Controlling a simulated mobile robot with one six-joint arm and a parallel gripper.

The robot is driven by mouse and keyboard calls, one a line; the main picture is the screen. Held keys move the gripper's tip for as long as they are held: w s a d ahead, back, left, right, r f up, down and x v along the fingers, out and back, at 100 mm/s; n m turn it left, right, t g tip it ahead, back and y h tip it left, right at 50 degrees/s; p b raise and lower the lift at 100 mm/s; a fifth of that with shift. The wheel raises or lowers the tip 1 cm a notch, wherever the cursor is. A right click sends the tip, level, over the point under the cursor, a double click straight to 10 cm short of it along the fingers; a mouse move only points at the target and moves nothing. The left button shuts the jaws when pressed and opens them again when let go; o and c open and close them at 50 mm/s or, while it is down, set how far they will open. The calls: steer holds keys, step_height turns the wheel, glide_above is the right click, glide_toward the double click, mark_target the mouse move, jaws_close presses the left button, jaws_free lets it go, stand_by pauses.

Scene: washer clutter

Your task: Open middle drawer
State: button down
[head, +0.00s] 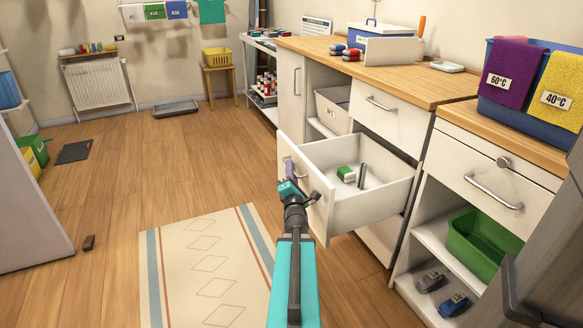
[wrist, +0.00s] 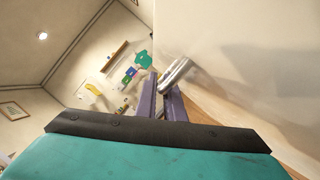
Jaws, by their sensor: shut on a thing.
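The middle drawer (head: 375,208) is white and stands pulled well out of the counter cabinet, below a shut upper drawer (head: 392,115). Inside it lie a small green-and-white block (head: 346,174) and a grey upright piece (head: 362,176). My gripper (head: 290,168) is at the drawer's front panel, its purple fingers shut on the metal handle. In the wrist view the fingers (wrist: 162,98) are around the silver handle (wrist: 176,74), beside the pale drawer front (wrist: 240,60). Part of the handle is hidden by the fingers.
A cabinet at right has its own handled drawer (head: 492,182), with a green bin (head: 485,240) on the shelf below. A patterned rug (head: 210,265) lies on the floor left of my arm. The floor beyond it is mostly clear.

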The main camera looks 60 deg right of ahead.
steer(key=shift+w+r, duration=0.1)
steer(key=shift+w, duration=0.05)
steer(key=c, duration=2.2)
jaws_free()
steer(key=shift+o, duration=0.2)
steer(key=shift+s+a+p, duration=0.2)
steer(key=shift+p, duration=0.15)
steer(key=p+v, duration=1.3)
steer(key=p, duration=0.4)
steer(key=shift+a, duration=0.2)
